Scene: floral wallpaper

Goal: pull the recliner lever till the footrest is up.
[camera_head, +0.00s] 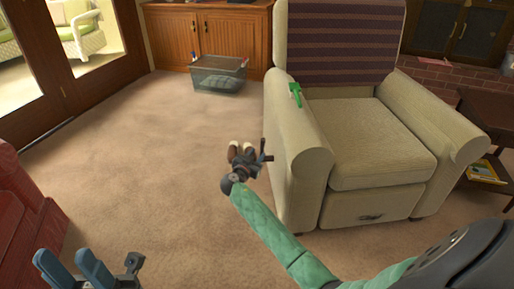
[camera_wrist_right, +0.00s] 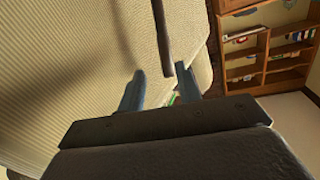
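The beige recliner (camera_head: 375,140) stands at the right of the head view, its footrest (camera_head: 360,209) folded down flat against the front. A dark lever (camera_head: 265,150) shows by the chair's left side. My right gripper (camera_head: 252,160) is beside that side, close to the lever. In the right wrist view a dark bar (camera_wrist_right: 162,38), apparently the lever, reaches down between the two spread blue fingers of the gripper (camera_wrist_right: 160,87). I cannot tell whether they touch it. My left gripper (camera_head: 75,268) is open and empty at the lower left, far from the chair.
A green object (camera_head: 295,94) lies on the chair's left armrest. A clear bin (camera_head: 219,74) stands by the wooden cabinet (camera_head: 215,33). Red furniture (camera_head: 25,215) is at left. Carpet between is clear.

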